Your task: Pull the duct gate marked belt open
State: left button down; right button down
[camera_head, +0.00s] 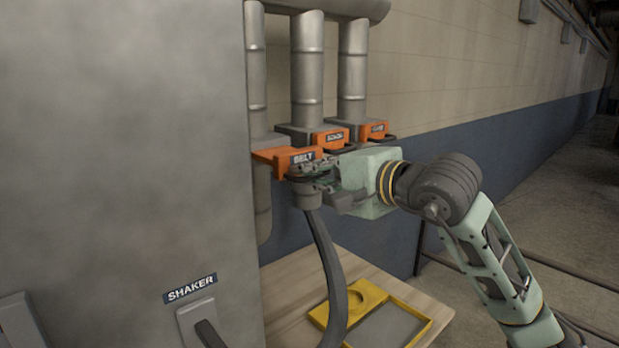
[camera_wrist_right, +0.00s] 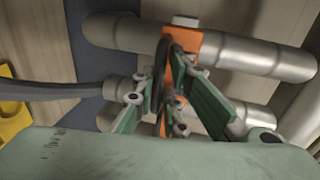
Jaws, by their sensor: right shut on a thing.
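The duct gate marked belt (camera_head: 287,157) is an orange plate on the nearest of three grey vertical ducts, at the middle of the head view. It sticks out towards my arm. My right gripper (camera_head: 318,172) is at its front, shut on the gate's dark handle. In the right wrist view the dark handle loop (camera_wrist_right: 161,72) stands between the fingers of my right gripper (camera_wrist_right: 157,100), with orange gate parts (camera_wrist_right: 180,46) behind. The fingers hide part of the handle. My left gripper is not in view.
Two more orange gates (camera_head: 331,138) (camera_head: 376,130) sit just behind on the other ducts. A large grey cabinet (camera_head: 120,150) marked shaker fills the left. Below are a dark hose (camera_head: 328,265) and a wooden table (camera_head: 290,290) with a yellow tray (camera_head: 418,334).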

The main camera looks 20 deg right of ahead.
jog(key=shift+a+f, duration=0.1)
jog(key=shift+f, duration=0.4)
jog(key=c, duration=1.9)
grip_release()
jog(key=shift+s, duration=0.2)
jog(key=shift+o, duration=0.3)
jog(key=shift+s+d+r, duration=0.2)
jog(key=shift+d+r, duration=0.1)
jog(key=shift+r, duration=0.05)
jog(key=v, duration=1.1)
jog(key=shift+s, duration=0.4)
jog(key=shift+d, duration=0.15)
